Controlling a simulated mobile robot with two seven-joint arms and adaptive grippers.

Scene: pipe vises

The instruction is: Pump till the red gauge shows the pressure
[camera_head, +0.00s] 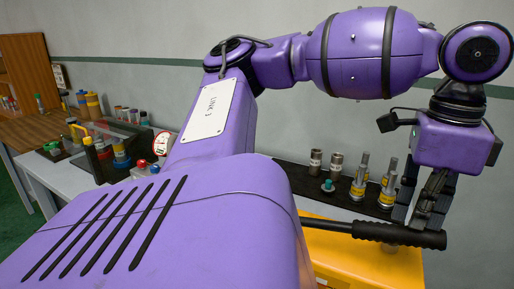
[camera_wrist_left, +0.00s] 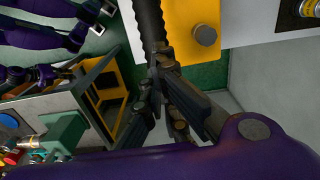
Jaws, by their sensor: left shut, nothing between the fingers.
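The pump handle (camera_head: 398,235) is a black bar with a ribbed grip, lying nearly level over a yellow body (camera_head: 355,258) at the lower right of the head view. My left gripper (camera_head: 418,222) is shut and empty, its fingers pointing down at the grip. In the left wrist view the fingers (camera_wrist_left: 158,72) meet the end of the ribbed handle (camera_wrist_left: 152,25); whether they touch it I cannot tell. A red-rimmed gauge with a white face (camera_head: 162,143) shows past my left arm; its reading is too small to tell. My right gripper is not in view.
Several metal fittings (camera_head: 387,190) stand on a dark strip (camera_head: 300,180) behind the handle. Yellow and blue parts and a clear box (camera_head: 118,140) stand on the left bench. My left arm hides much of the middle.

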